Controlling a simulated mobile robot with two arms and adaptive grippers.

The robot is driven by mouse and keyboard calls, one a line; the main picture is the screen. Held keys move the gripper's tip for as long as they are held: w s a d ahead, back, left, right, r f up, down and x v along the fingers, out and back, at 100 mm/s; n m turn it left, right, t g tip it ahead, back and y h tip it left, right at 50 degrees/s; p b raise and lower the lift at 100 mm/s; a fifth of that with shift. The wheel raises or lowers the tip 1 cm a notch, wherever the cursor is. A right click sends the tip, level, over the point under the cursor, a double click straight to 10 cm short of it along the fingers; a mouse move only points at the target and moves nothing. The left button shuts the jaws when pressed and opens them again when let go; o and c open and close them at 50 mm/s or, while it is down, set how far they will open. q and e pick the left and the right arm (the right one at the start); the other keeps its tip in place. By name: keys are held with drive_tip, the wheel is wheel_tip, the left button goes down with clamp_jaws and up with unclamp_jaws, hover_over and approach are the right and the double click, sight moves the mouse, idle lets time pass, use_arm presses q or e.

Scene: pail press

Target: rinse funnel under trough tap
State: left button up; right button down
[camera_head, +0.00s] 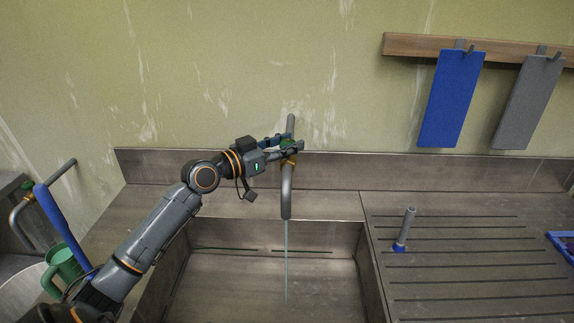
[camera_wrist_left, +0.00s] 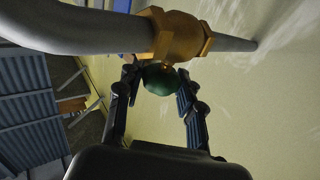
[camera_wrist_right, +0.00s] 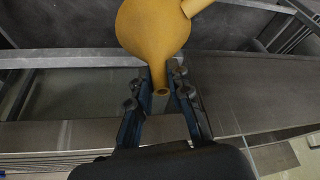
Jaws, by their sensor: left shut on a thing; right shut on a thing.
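The trough tap (camera_head: 287,195) has a grey curved spout at the back of the steel trough (camera_head: 210,280). A thin stream of water (camera_head: 286,260) falls from it into the trough. My left gripper (camera_head: 293,143) is at the top of the tap. In the left wrist view it is shut on the green knob (camera_wrist_left: 161,80), beside the brass valve body (camera_wrist_left: 178,38). In the right wrist view my right gripper (camera_wrist_right: 161,76) is shut on the narrow stem of the yellow funnel (camera_wrist_right: 152,28). The funnel and right gripper are outside the head view.
A ribbed drainboard (camera_head: 470,275) lies right of the trough, with a grey upright rod on a blue foot (camera_head: 400,246). A blue cloth (camera_head: 451,98) and a grey cloth (camera_head: 528,100) hang from a wall rail (camera_head: 405,45).

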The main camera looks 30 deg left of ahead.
use_arm(q)
drive_tip(key=m+h+b, duration=0.1)
drive_tip(key=b, duration=0.2)
drive_tip(key=m+g+h+b, duration=0.1)
drive_tip(key=b, duration=0.2)
drive_tip(key=g+h+b, duration=0.1)
drive_tip(key=h+b, duration=0.1)
drive_tip(key=b, duration=0.1)
drive_tip(key=shift+a+f+m, duration=0.1)
drive_tip(key=shift+f+m, duration=0.15)
drive_tip(key=shift+m, duration=0.15)
use_arm(e)
wheel_tip(320, 180, down, 11)
drive_tip(key=shift+f, duration=0.15)
use_arm(q)
drive_tip(key=shift+r+m+g+h+b, duration=0.2)
drive_tip(key=shift+m+g+h+b, duration=0.75)
drive_tip(key=shift+h+b, duration=0.2)
use_arm(e)
drive_tip(key=shift+f, duration=1)
use_arm(q)
drive_tip(key=o, duration=1.2)
drive_tip(key=v, duration=1.2)
drive_tip(key=shift+w+f, duration=0.1)
